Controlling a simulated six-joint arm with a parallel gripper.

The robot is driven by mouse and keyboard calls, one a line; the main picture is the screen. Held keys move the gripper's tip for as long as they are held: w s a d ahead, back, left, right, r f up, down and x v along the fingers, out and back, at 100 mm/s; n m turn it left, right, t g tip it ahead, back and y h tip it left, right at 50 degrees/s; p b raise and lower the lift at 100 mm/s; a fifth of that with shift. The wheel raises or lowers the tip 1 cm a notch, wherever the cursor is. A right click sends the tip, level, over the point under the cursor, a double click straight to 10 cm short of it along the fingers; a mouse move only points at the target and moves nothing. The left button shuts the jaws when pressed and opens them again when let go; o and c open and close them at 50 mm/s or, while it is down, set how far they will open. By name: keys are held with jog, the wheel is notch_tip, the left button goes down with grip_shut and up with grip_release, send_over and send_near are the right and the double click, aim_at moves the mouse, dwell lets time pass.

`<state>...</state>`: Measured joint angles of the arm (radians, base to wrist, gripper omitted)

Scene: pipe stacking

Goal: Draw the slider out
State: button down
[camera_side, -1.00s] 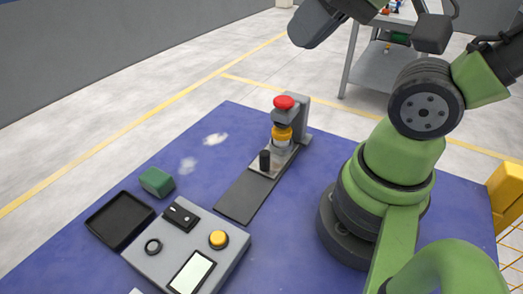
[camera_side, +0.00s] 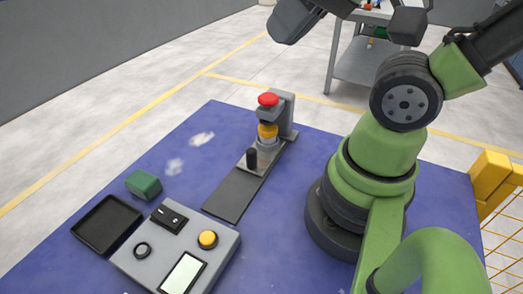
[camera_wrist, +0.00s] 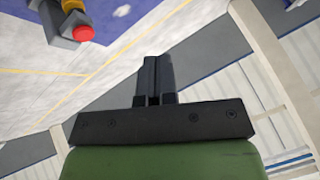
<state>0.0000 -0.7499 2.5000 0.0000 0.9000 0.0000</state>
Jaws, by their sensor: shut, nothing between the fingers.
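The slider (camera_side: 249,167) is a grey plate with an upright black handle (camera_side: 252,156). It sits at the far end of a dark flat rail (camera_side: 233,196), under a stand with a red knob (camera_side: 268,99) and a yellow-orange part (camera_side: 267,132). The rail's near part is bare. In the wrist view the red knob (camera_wrist: 83,33) shows at the upper left; the slider is not seen there. My gripper (camera_wrist: 155,65) is shut and empty in the wrist view, well away from the slider. Its fingertips are out of the side view.
On the blue table (camera_side: 290,205) are a grey control box (camera_side: 150,262) with a yellow button and a white screen, a black tray (camera_side: 107,224) and a green block (camera_side: 143,184). The stand's grey upright (camera_side: 287,115) rises behind the slider. Yellow posts (camera_side: 490,175) stand at right.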

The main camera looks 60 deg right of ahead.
jog(key=c, duration=1.3)
grip_release()
jog(key=shift+w+f, duration=0.1)
jog(key=shift+w, duration=0.1)
jog(key=o, duration=0.4)
jog(key=w+d+f+g, duration=0.1)
jog(key=w+f, duration=0.1)
jog(key=w+d+f+g+h, duration=0.1)
jog(key=w+f, duration=0.1)
jog(key=f, duration=0.1)
jog(key=w+d+f+g, duration=0.1)
jog(key=w+f, duration=0.1)
jog(key=f, duration=0.1)
jog(key=shift+w+d+n+g+h, duration=0.1)
jog(key=shift+w+n+g+h, duration=0.2)
jog(key=shift+w+g, duration=0.1)
jog(key=n+g, duration=0.1)
jog(key=g, duration=0.2)
send_over(251, 151)
notch_tip(251, 151, down, 11)
jog(key=shift+w+d+r, duration=0.1)
jog(key=shift+r, duration=0.1)
jog(key=shift+f, duration=0.65)
notch_tip(251, 151, down, 10)
jog(key=shift+r, duration=0.2)
grip_shut()
